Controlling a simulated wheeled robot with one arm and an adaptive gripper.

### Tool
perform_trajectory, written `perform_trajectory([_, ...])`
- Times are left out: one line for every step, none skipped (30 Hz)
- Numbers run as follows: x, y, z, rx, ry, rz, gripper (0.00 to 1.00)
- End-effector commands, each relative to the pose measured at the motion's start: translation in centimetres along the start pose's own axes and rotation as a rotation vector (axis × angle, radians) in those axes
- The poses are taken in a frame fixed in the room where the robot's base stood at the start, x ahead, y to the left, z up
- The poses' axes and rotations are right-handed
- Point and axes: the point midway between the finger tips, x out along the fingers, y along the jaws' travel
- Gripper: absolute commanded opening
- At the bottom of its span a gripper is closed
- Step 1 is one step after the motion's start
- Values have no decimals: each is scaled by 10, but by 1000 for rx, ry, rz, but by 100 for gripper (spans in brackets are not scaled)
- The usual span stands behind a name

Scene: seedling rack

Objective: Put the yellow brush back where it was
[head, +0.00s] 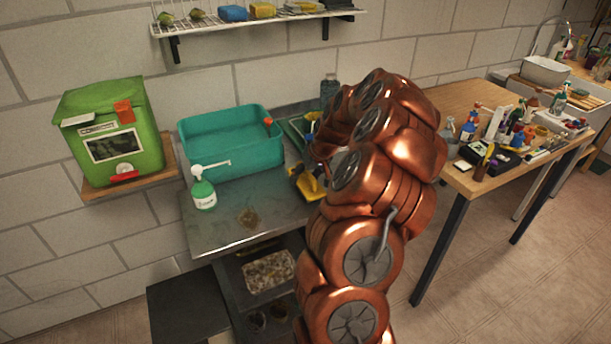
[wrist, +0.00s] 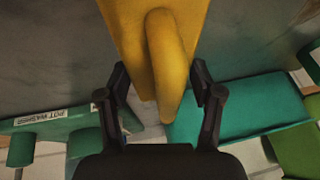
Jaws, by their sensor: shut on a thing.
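The yellow brush (wrist: 125,25) fills the top middle of the wrist view. Its rounded handle (wrist: 166,60) passes between the two black fingers of my gripper (wrist: 160,78), which are shut on it. In the head view the brush (head: 309,186) shows as a yellow piece just left of my copper arm, over the right part of the metal bench (head: 230,228). Whether it touches the bench is unclear. My arm hides most of the gripper and the area behind it.
A teal tub (head: 230,155) and a white-green spray bottle (head: 203,190) stand on the bench. A green holder labelled "POT WASH..." (wrist: 60,122) is left in the wrist view. A green bin (head: 110,140) stands left. A cluttered wooden table (head: 455,100) is right. The bench front is mostly clear.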

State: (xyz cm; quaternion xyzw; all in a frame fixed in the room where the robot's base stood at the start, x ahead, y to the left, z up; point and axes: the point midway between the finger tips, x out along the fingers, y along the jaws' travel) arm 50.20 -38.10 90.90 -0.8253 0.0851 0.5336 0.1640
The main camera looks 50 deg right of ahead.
Motion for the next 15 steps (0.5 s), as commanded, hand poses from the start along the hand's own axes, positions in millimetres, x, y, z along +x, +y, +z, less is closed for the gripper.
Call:
perform_trajectory([2, 0, 1, 0, 0, 0, 33])
perform_trajectory([3, 1, 1, 0, 0, 0, 33])
perform_trajectory([4, 1, 2, 0, 0, 0, 33])
perform_trajectory([2, 0, 1, 0, 0, 0, 68])
perform_trajectory([2, 0, 1, 0, 0, 0, 72])
perform_trajectory([2, 0, 1, 0, 0, 0, 76])
perform_trajectory([2, 0, 1, 0, 0, 0, 79])
perform_trajectory([2, 0, 1, 0, -1, 0, 82])
perform_trajectory([2, 0, 1, 0, -1, 0, 86])
perform_trajectory([2, 0, 1, 0, -1, 0, 89])
perform_trajectory([2, 0, 1, 0, -1, 0, 90])
perform_trajectory([2, 0, 1, 0, -1, 0, 90])
perform_trajectory([2, 0, 1, 0, -1, 0, 90])
perform_trajectory([2, 0, 1, 0, -1, 0, 90])
perform_trajectory([2, 0, 1, 0, -1, 0, 90])
